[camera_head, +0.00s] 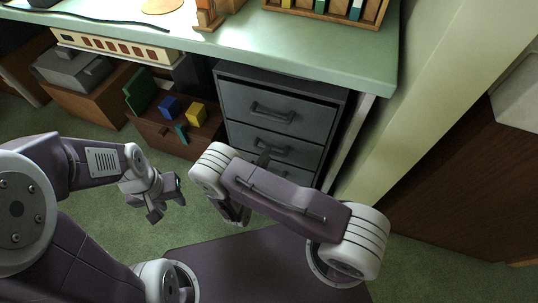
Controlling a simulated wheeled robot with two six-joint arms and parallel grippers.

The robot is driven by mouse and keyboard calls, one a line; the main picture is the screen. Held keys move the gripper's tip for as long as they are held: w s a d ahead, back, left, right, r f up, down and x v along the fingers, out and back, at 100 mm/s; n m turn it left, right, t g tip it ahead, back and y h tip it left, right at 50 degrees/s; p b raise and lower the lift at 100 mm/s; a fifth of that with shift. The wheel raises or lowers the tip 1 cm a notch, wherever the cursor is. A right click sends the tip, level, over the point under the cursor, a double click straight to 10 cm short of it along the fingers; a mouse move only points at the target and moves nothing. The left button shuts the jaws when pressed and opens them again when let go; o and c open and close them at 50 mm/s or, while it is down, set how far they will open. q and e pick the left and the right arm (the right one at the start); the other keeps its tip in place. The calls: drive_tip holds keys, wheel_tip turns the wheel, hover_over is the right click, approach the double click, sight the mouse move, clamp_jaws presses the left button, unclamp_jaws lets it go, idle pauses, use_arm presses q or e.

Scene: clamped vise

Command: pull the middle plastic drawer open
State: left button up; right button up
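A grey drawer cabinet (341,112) stands under the green-topped desk. Its top drawer (240,100) and middle drawer (310,152) look shut, each with a dark bar handle. The middle drawer's handle (285,151) is partly covered. A lower drawer (305,177) shows in part behind my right arm. My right gripper is mostly hidden behind my own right forearm. A dark part (264,157), perhaps a fingertip, overlaps the middle handle; I cannot tell whether it touches it. My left gripper (168,203) is open and empty over the green carpet, left of and away from the cabinet.
Left of the cabinet, a low brown wooden box (150,131) holds blue, yellow and teal blocks. The desk top (300,50) overhangs the cabinet. A pale post (405,130) and a brown wooden panel (450,195) stand at the right.

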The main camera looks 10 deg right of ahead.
drive_tip(key=b+x, duration=0.1)
drive_tip(key=x, duration=0.2)
drive_tip(key=shift+w+d, duration=0.1)
drive_tip(key=shift+c, duration=0.4)
clamp_jaws()
idle(1.0)
